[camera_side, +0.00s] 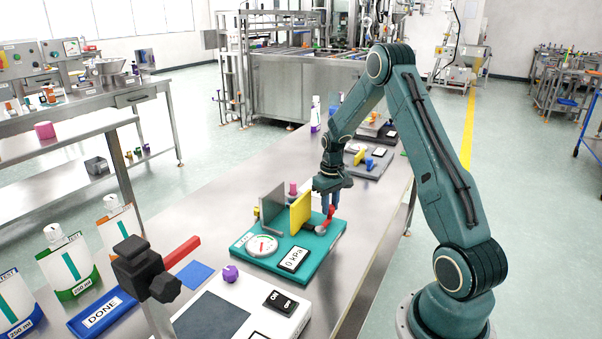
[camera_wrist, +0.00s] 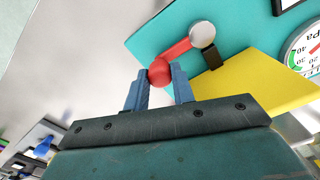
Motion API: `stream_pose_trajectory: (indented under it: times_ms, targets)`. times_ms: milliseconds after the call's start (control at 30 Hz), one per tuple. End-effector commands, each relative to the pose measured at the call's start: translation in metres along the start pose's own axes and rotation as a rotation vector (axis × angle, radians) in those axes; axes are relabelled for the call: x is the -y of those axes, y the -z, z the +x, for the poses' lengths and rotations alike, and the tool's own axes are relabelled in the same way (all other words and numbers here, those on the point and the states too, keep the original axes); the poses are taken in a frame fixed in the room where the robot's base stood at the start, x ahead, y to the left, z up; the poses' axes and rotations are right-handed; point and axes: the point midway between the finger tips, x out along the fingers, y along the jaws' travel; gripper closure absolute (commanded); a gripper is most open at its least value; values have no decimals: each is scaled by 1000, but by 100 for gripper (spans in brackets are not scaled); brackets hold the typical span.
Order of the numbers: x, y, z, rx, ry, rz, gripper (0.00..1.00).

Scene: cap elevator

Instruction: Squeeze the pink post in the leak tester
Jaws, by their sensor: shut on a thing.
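The leak tester has a teal base (camera_side: 250,252) on the bench, with an upright grey plate (camera_side: 272,206) and an upright yellow plate (camera_side: 300,212). A pink post (camera_side: 293,187) shows above and behind the plates' edges; its lower part is hidden, and I cannot tell whether the plates touch it. A red crank handle (camera_side: 327,222) is on the yellow plate's side; it also shows in the wrist view (camera_wrist: 176,50). My gripper (camera_side: 328,203) is shut on the handle's red knob (camera_wrist: 160,74), its blue fingers on either side. The display (camera_side: 293,259) reads 0 kPa.
A round gauge (camera_side: 262,245) sits on the base. Bottles and a blue DONE tray (camera_side: 100,312) are at left. Another grey fixture (camera_side: 380,168) stands behind.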

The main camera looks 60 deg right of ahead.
Motion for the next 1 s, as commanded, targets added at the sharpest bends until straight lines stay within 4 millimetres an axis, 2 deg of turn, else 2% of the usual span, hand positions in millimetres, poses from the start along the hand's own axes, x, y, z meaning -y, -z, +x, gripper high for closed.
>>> stream_pose_trajectory:
  times_ms: [267,467,1000]
  targets:
    - [-2,-5,-1,-1,0,80,100]
    - [-4,-13,-1,-2,0,205,100]
    - [-2,-44,-2,-3,0,699,100]
